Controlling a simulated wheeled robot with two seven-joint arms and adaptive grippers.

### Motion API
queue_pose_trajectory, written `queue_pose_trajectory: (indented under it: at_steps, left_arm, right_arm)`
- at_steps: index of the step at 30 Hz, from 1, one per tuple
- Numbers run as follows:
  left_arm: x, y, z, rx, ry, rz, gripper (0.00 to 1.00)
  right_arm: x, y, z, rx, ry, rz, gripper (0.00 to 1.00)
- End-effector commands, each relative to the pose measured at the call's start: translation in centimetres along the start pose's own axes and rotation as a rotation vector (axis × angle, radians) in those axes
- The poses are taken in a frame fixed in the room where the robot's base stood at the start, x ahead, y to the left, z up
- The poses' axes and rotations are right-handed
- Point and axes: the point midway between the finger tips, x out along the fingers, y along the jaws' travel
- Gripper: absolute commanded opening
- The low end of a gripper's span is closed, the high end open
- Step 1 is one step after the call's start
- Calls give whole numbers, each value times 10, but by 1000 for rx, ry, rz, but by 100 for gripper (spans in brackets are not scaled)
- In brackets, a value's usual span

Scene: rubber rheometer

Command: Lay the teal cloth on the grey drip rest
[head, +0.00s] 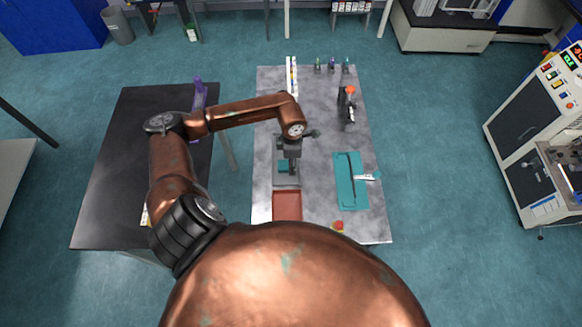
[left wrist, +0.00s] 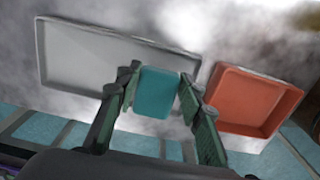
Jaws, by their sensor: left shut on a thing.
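My left gripper (head: 286,166) is over the grey worktop and is shut on the teal cloth (head: 283,166). In the left wrist view the cloth (left wrist: 160,92) is a small folded teal block between the two fingers (left wrist: 158,98). The grey drip rest (head: 287,181) is a shallow rimmed tray under the gripper. It also shows in the left wrist view (left wrist: 90,62), where the cloth overlaps its right end. I cannot tell whether the cloth touches the rest. My right gripper is not in view.
A red tray (head: 287,206) sits right beside the grey rest. A teal mat (head: 341,196) with a dark strip and a white tool lies to the right. A dark stand with an orange top (head: 347,108) and small bottles (head: 331,66) stand farther back. A black table (head: 115,180) is at left.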

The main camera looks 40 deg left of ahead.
Motion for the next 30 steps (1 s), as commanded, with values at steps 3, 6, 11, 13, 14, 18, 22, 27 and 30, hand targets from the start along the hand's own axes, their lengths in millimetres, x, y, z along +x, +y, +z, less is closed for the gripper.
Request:
queue_pose_trajectory:
  at_steps: [3,6,11,13,14,18,22,27,30]
  left_arm:
    - [15,1,-5,-1,2,-3,13]
    - [30,1,-5,-2,1,-3,13]
    - [36,2,-4,0,1,1,13]
    - [36,2,-4,1,1,0,13]
    - [36,2,-4,1,1,0,13]
    - [39,2,-5,0,2,0,13]
    - [39,2,-5,0,1,0,42]
    - [38,2,-4,0,1,0,53]
    - [38,2,-4,0,1,0,53]
  right_arm:
    - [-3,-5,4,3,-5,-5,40]
    - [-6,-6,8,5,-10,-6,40]
    - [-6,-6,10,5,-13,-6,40]
    - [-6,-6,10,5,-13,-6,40]
    - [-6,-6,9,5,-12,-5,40]
    - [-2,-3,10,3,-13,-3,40]
    - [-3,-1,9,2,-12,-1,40]
    - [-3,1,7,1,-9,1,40]
    - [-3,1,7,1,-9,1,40]
